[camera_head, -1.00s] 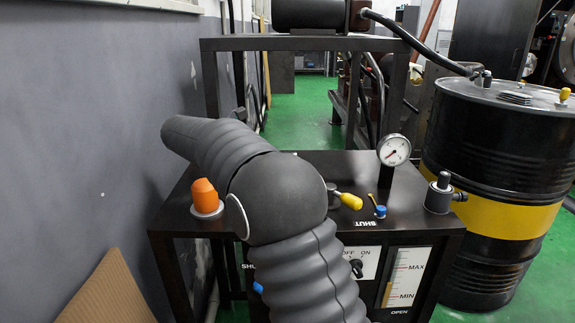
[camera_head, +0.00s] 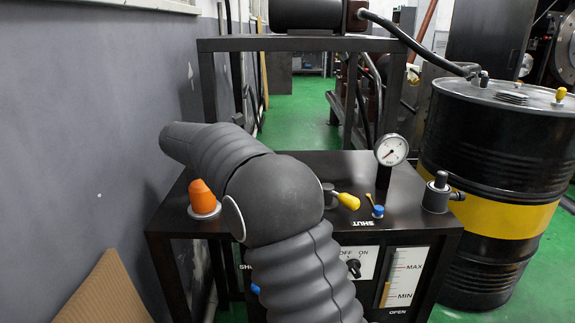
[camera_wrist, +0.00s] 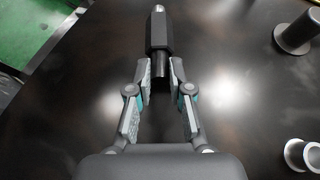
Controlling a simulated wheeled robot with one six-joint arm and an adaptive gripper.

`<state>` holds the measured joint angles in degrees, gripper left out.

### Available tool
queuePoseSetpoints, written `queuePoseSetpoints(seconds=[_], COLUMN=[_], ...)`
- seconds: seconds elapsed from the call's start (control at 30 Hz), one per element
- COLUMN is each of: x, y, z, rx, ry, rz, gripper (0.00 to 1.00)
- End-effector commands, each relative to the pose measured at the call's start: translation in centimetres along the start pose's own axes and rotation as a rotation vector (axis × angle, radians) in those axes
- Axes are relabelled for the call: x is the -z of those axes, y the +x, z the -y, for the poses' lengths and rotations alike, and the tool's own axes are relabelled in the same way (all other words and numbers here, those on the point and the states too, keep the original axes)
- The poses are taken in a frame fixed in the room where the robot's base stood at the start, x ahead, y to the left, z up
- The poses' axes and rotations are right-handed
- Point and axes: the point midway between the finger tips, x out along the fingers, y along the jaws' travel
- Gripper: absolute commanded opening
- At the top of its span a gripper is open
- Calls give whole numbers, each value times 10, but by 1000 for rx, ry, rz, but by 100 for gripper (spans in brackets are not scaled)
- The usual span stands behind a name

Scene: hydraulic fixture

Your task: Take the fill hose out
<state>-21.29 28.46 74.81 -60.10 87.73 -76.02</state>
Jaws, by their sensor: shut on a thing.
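My gripper (camera_wrist: 161,72) shows in the wrist view, its two fingers closed on a dark fitting (camera_wrist: 159,35) with a thick faceted body, a narrower neck and a small light tip. This looks like the end of the fill hose; no hose length is clearly seen on it. I cannot tell whether it is seated or lifted free. In the head view, my arm hides the gripper and this fitting.
The black cabinet top (camera_head: 350,170) carries an orange knob (camera_head: 202,195), yellow lever (camera_head: 347,200), pressure gauge (camera_head: 391,150) and dark capped fitting (camera_head: 437,193). A black and yellow drum (camera_head: 490,150) stands right, a grey wall (camera_head: 80,130) left. The wrist view shows a flanged post (camera_wrist: 296,33).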

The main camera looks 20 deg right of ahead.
Motion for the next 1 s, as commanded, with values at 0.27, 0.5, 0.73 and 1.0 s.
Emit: queuePoseSetpoints(seconds=[0.27, 0.5, 0.73, 1.0], x=[6, 8, 8, 8], y=[4, 4, 4, 4], z=[0, 0, 0, 0], rx=[0, 0, 0, 0], ry=[1, 1, 1, 1], rz=[0, 0, 0, 0], gripper=[0, 0, 47, 49])
